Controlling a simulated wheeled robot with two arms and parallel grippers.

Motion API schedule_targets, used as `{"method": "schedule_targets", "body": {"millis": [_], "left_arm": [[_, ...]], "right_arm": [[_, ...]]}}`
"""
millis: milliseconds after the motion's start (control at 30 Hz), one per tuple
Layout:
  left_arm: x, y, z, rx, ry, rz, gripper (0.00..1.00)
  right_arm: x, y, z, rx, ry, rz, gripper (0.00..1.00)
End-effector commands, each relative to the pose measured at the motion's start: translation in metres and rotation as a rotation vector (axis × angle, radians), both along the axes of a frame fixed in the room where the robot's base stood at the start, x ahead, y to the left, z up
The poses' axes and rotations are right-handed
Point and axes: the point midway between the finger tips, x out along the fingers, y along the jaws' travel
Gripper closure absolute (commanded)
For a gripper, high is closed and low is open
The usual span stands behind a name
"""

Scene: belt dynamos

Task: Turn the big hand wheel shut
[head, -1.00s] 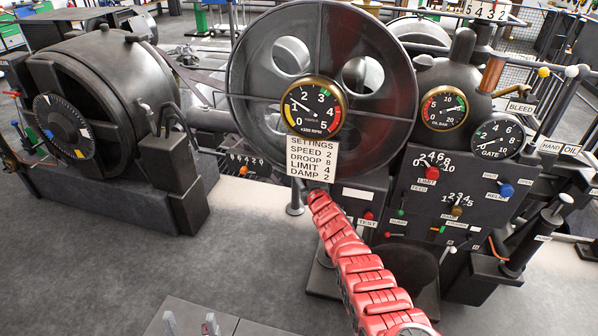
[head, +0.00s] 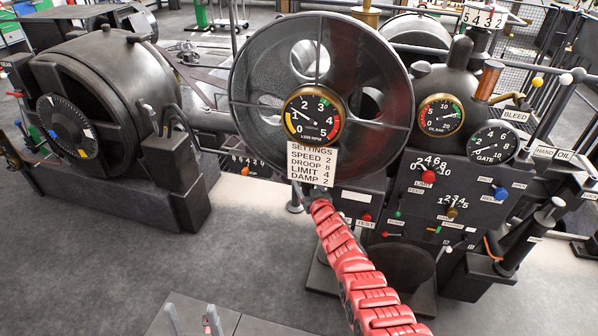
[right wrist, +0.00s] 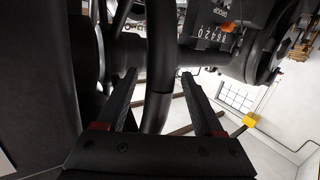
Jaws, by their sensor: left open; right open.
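In the right wrist view a dark curved bar (right wrist: 160,80), apparently the hand wheel's rim, passes between the two fingers of my right gripper (right wrist: 158,76). The fingers are apart on either side of it; I cannot tell whether either touches.
A large dark disc with round holes (head: 390,60) stands behind a speed gauge (head: 313,114). At right is a control panel (head: 410,205) with knobs and levers, under two more gauges. A dark drum machine (head: 100,75) stands at left. The grey floor (head: 110,270) in front is clear.

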Motion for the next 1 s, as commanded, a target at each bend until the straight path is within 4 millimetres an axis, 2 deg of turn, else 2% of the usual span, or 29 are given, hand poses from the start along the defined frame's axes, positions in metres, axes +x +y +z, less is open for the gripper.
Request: {"method": "schedule_targets", "body": {"millis": [33,300,433,600,700,1000], "left_arm": [[0.000,0.000,0.023,0.000,0.000,0.000,0.31],[0.000,0.002,0.078,0.000,0.000,0.000,0.31],[0.000,0.002,0.099,0.000,0.000,0.000,0.31],[0.000,0.002,0.115,0.000,0.000,0.000,0.31],[0.000,0.002,0.118,0.000,0.000,0.000,0.31],[0.000,0.002,0.122,0.000,0.000,0.000,0.31]], "right_arm": [[-0.010,-0.004,0.010,-0.001,0.004,-0.001,0.31],[-0.058,-0.016,0.015,-0.002,0.006,-0.002,0.31],[-0.084,-0.021,0.018,-0.004,0.002,-0.001,0.31],[-0.113,-0.029,0.019,-0.004,-0.001,0.001,0.31],[-0.126,-0.033,0.016,-0.004,0.002,0.000,0.31],[-0.139,-0.036,0.017,-0.002,0.000,0.001,0.31]]}}
